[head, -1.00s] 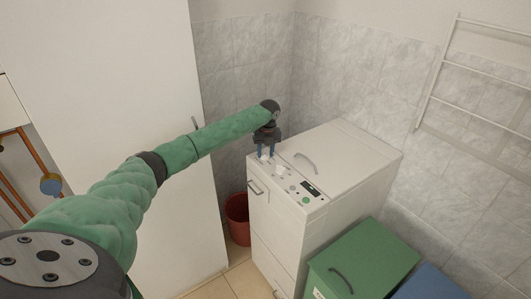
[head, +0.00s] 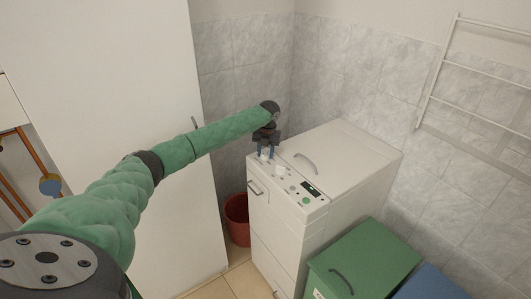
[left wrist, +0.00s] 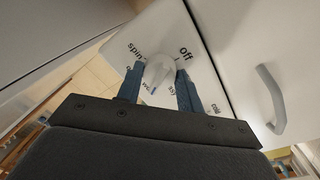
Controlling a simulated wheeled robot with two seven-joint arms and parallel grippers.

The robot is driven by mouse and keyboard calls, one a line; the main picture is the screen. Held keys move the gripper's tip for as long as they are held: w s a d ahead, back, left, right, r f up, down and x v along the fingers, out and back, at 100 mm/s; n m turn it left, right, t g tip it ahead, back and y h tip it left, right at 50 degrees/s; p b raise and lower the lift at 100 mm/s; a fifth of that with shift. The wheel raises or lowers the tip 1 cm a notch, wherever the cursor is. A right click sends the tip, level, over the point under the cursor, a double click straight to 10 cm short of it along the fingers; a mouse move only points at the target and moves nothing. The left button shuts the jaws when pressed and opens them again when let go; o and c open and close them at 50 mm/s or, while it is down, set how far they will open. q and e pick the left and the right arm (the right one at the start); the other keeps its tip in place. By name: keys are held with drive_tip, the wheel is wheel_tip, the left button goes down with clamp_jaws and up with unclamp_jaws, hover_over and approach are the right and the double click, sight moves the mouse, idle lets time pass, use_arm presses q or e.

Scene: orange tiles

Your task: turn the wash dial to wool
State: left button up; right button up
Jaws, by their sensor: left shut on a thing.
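The white washing machine (head: 325,190) stands against the tiled wall. My left gripper (head: 266,154) points down at the left end of its control panel. In the left wrist view its two blue fingers (left wrist: 160,82) are shut on a white dial (left wrist: 158,70), one on each side. The dial has a blue mark near its lower edge. The labels "spin" and "off" can be read around it; other labels are partly hidden by the fingers. A second white knob (head: 281,170) sits to the right on the panel. My right gripper is not in view.
The panel also has a dark display (head: 311,188) and a green button (head: 306,201). A lid handle (head: 306,163) rises behind the panel. A red bin (head: 238,218) stands left of the machine, and a green box (head: 364,258) stands in front, to the right.

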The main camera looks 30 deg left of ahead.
sight(267, 154)
use_arm(q)
drive_tip(key=shift+r, duration=0.15)
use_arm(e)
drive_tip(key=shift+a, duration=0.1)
use_arm(q)
drive_tip(key=o, duration=1)
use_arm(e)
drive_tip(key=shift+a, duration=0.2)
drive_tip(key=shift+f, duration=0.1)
use_arm(q)
drive_tip(key=shift+w+r, duration=0.1)
drive_tip(key=shift+r, duration=0.1)
drive_tip(key=shift+d+r+b, duration=0.2)
drive_tip(key=shift+r+b, duration=1.25)
drive_tip(key=shift+r, duration=2.15)
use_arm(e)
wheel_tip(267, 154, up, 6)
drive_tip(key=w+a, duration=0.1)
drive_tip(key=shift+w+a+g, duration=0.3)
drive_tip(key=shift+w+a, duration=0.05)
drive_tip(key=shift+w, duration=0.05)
